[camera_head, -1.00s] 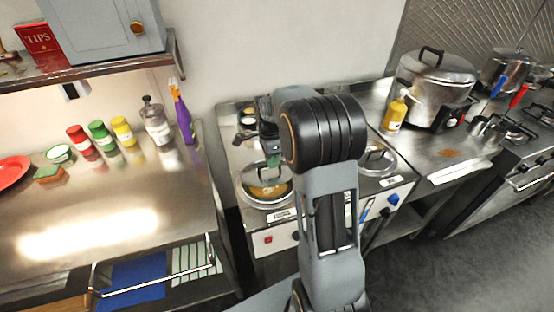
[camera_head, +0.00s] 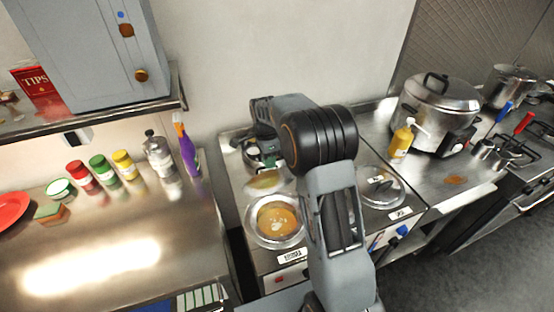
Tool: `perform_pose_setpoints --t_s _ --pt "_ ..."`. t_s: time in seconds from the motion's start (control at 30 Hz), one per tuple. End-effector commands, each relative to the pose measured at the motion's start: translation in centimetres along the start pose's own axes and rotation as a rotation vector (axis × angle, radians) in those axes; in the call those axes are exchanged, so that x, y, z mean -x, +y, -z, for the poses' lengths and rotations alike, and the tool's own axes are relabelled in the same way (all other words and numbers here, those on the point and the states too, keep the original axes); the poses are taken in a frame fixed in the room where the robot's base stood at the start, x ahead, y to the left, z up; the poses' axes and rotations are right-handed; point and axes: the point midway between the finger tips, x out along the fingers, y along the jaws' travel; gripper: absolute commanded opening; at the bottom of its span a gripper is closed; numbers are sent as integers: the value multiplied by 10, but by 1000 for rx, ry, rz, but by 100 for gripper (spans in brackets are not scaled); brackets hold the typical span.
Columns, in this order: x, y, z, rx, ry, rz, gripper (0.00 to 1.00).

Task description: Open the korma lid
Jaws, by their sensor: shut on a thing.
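The front-left round well (camera_head: 277,221) of the steel food warmer is uncovered and shows orange-yellow curry with pale pieces. The korma lid (camera_head: 268,180) is a shiny, see-through disc just behind this well, raised and tilted. My gripper (camera_head: 266,158) is behind the well, shut on the lid near its handle. My dark wrist and forearm hide part of the gripper. The handle itself is hard to make out. The label below the well is too small to read.
Another lidded well (camera_head: 382,188) is to the right, beyond my arm. A yellow bottle (camera_head: 400,142) and a large steel pot (camera_head: 438,108) stand further right.

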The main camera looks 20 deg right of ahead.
Motion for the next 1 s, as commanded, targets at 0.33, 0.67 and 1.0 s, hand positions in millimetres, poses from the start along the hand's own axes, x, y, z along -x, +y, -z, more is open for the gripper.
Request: perform_pose_setpoints --t_s 0.33,0.67,1.0 --pt "-17 -16 -10 20 -6 -195 0" --pt "-20 -22 -11 17 -7 -235 0" --pt "-21 -23 -10 14 -6 -235 12"
